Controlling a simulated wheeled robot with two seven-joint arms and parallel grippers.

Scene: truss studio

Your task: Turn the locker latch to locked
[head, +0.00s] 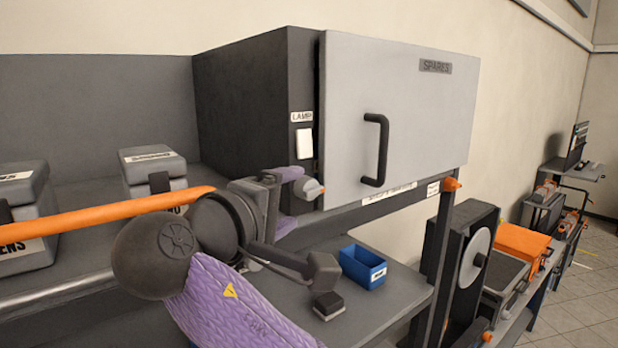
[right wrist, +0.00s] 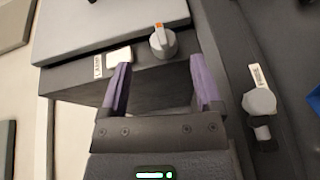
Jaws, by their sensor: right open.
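The locker (head: 245,95) is a dark box with a grey door (head: 410,80) marked SPARES and a black handle (head: 381,150). A grey latch knob with an orange mark (head: 310,188) shows at the door's lower left. In the right wrist view the knob (right wrist: 162,44) sits just beyond the gap between my fingertips, its orange mark toward the top. My right gripper (head: 291,197), with purple fingers, is open and empty; it also shows in the right wrist view (right wrist: 161,66). Whether a finger touches the knob cannot be told. My left gripper is not in view.
A white switch (head: 304,144) with a LAMP label is on the locker's side. Grey cases (head: 153,172) stand on the left, behind an orange bar (head: 120,212). A blue bin (head: 363,267) is on the lower shelf. A second knob (right wrist: 259,102) shows in the right wrist view.

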